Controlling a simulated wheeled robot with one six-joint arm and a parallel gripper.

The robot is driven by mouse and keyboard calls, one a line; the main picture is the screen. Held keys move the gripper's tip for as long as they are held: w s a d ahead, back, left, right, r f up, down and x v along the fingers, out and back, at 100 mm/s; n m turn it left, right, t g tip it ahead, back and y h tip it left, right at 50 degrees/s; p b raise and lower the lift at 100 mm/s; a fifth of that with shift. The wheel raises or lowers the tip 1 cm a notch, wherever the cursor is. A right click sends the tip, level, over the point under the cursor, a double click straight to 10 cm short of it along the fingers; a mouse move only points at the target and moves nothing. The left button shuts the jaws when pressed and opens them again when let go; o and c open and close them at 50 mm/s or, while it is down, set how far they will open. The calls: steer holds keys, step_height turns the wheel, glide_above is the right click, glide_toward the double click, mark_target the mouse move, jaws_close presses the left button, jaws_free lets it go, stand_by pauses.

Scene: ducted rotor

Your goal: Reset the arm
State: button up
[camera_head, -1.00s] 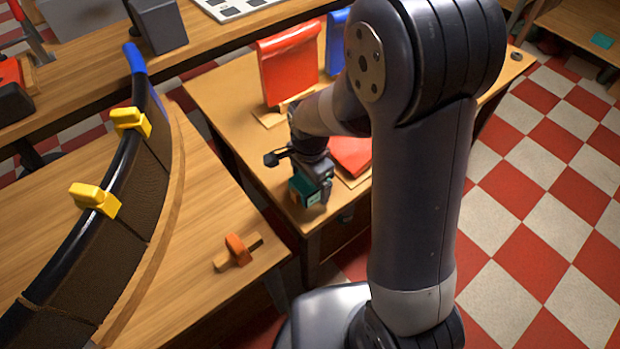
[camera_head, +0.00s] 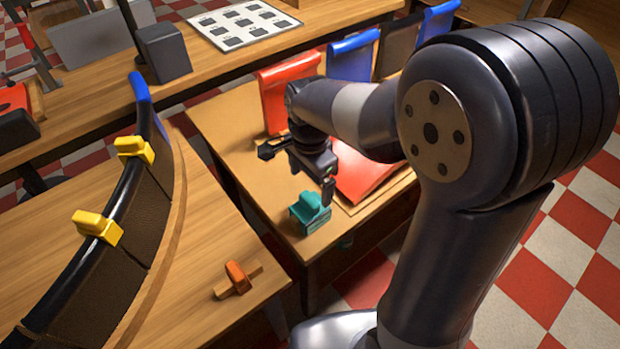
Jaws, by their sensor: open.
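My gripper (camera_head: 328,188) hangs above the middle table, at the end of my dark grey arm. It is open, and nothing shows between its fingers. A teal clamp-like block (camera_head: 311,212) stands on the table's near corner, just below and left of my gripper, apart from it. A red panel lying flat (camera_head: 372,178) is partly hidden behind my gripper and forearm.
The left table holds a curved dark duct section (camera_head: 110,262) with yellow clamps (camera_head: 98,226) and an orange-handled tool (camera_head: 237,278). Upright red (camera_head: 288,88) and blue (camera_head: 352,58) panels stand at the middle table's back. Checkered floor (camera_head: 560,265) is clear at right.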

mark_target(310, 207)
steer(key=shift+f, duration=0.1)
step_height(310, 207, down, 11)
steer(key=shift+r+b, duration=0.1)
steer(key=shift+b, duration=0.4)
steer(key=shift+r, duration=0.35)
steer(key=shift+f, duration=0.15)
